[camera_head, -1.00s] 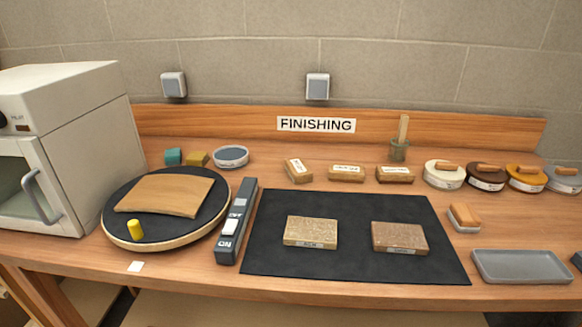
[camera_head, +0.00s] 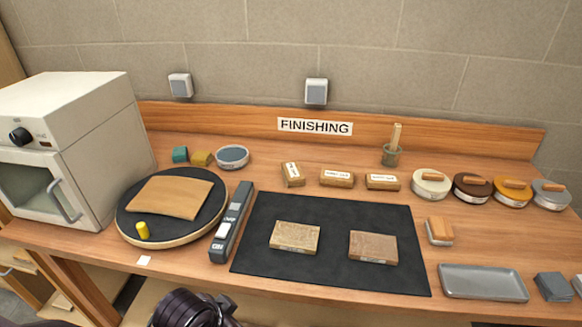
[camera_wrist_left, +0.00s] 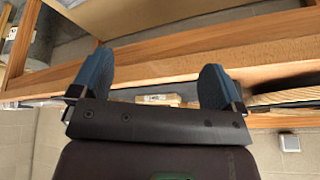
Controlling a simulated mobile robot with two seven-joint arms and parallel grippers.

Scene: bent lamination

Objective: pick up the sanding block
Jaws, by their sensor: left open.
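A small block with a wooden top and pale grey underside (camera_head: 440,231) sits on the bench right of the black mat (camera_head: 336,205). Two tan rectangular blocks, left (camera_head: 295,237) and right (camera_head: 373,247), lie flat on the mat. Three labelled wooden blocks, left (camera_head: 292,174), middle (camera_head: 337,178) and right (camera_head: 382,182), stand behind it. I cannot tell for certain which is the sanding block. My left gripper (camera_wrist_left: 155,80) shows two blue fingers spread apart with nothing held. In the head view only dark parts of my left arm show at the bottom edge.
A grey tray (camera_head: 482,283) is at the front right.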

